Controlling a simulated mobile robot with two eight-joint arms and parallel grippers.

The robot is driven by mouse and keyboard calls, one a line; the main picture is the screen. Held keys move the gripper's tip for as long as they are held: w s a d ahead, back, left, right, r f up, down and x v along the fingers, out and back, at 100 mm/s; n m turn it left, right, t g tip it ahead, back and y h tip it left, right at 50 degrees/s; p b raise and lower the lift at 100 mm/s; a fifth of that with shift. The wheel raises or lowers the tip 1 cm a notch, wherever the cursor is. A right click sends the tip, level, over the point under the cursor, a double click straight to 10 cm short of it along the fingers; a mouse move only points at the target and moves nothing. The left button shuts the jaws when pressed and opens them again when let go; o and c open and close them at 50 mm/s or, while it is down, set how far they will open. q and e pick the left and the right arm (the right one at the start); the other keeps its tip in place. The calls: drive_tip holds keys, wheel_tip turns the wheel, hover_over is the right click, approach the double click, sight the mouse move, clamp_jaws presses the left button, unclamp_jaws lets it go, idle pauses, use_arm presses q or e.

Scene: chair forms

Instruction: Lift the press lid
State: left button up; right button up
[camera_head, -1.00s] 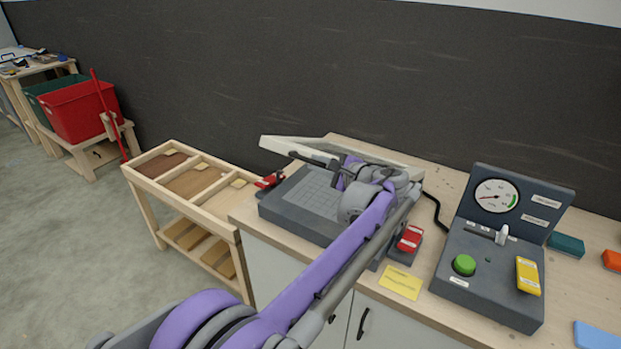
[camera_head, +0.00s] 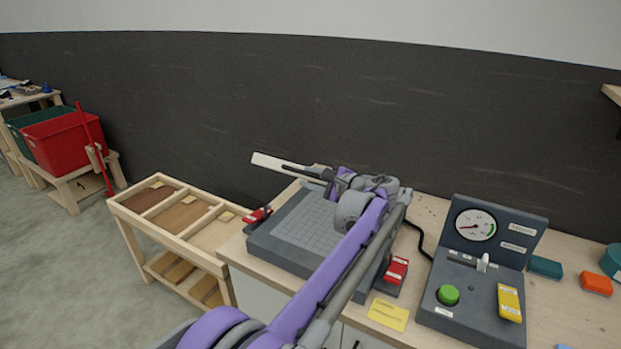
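The press (camera_head: 306,225) stands on the wooden worktop with its gridded grey bed uncovered. Its pale lid (camera_head: 268,161) is raised at the back and shows nearly edge-on as a thin strip, partly hidden by my arm. My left arm reaches across the right part of the press. My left gripper (camera_head: 308,173) is at the lid, beside a dark bar on its near side. Its fingers are too small and covered to tell whether they are open or shut. My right gripper is not in view.
A red clamp (camera_head: 257,216) is at the press's left and a red switch (camera_head: 396,271) at its right. A control box (camera_head: 470,295) with a gauge and green button stands to the right. A wooden rack (camera_head: 175,220) stands left of the worktop.

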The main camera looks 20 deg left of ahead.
use_arm(q)
drive_tip(key=shift+o, duration=0.5)
drive_tip(key=shift+d, duration=0.1)
